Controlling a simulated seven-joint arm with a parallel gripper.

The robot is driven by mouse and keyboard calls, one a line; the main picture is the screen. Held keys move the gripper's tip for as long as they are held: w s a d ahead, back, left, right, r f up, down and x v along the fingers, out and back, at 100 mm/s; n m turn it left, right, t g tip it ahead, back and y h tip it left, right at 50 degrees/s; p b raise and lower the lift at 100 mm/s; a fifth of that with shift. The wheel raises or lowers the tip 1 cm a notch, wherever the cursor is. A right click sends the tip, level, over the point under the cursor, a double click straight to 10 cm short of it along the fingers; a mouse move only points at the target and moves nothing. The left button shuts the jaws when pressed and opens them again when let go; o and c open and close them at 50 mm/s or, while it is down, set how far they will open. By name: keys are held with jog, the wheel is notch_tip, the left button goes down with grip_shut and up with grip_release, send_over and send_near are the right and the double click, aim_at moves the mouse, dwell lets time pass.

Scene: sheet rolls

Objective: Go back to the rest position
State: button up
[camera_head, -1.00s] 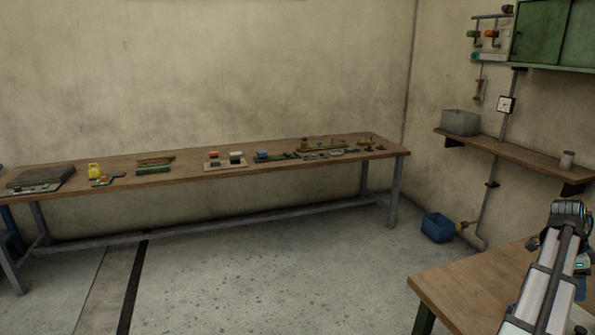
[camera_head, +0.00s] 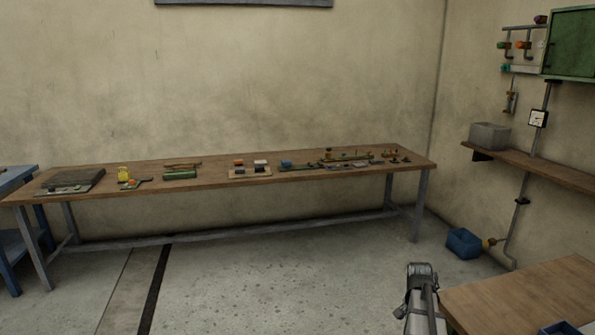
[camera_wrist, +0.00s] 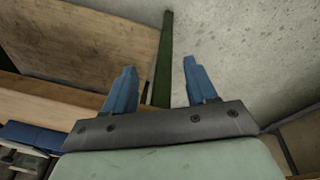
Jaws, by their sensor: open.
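My gripper (camera_wrist: 160,82) shows in the wrist view with its two blue fingers spread apart and nothing between them. Behind the fingers are a wooden table top, a dark green table leg and the grey concrete floor. In the head view part of my arm (camera_head: 422,300) rises at the lower right, beside the left edge of the near wooden table (camera_head: 530,295). The fingers cannot be made out in the head view.
A long wooden workbench (camera_head: 215,182) against the back wall carries several small items. A blue bin (camera_head: 463,243) stands on the floor near the corner. A wall shelf (camera_head: 540,168) holds a grey box (camera_head: 489,136). The floor (camera_head: 290,275) before the bench is clear.

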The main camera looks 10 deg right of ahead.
jog(key=s+a+f+n+y, duration=0.1)
jog(key=a+f+n, duration=0.35)
jog(key=a, duration=0.75)
jog(key=s+a+f+n, duration=0.1)
jog(key=a+f+n, duration=0.35)
jog(key=a, duration=0.75)
jog(key=s+a+f+n+y, duration=0.1)
jog(key=a+f+n, duration=0.4)
jog(key=a, duration=0.8)
jog(key=s+f+g, duration=0.2)
jog(key=s+f, duration=0.5)
jog(key=s, duration=0.3)
jog(key=s+f+m+g, duration=0.1)
jog(key=s+f+g, duration=0.1)
jog(key=s+f, duration=0.5)
jog(key=s+f+g, duration=0.2)
jog(key=s+f, duration=0.5)
jog(key=s, duration=0.5)
jog(key=shift+s+d, duration=0.3)
jog(key=shift+d, duration=0.1)
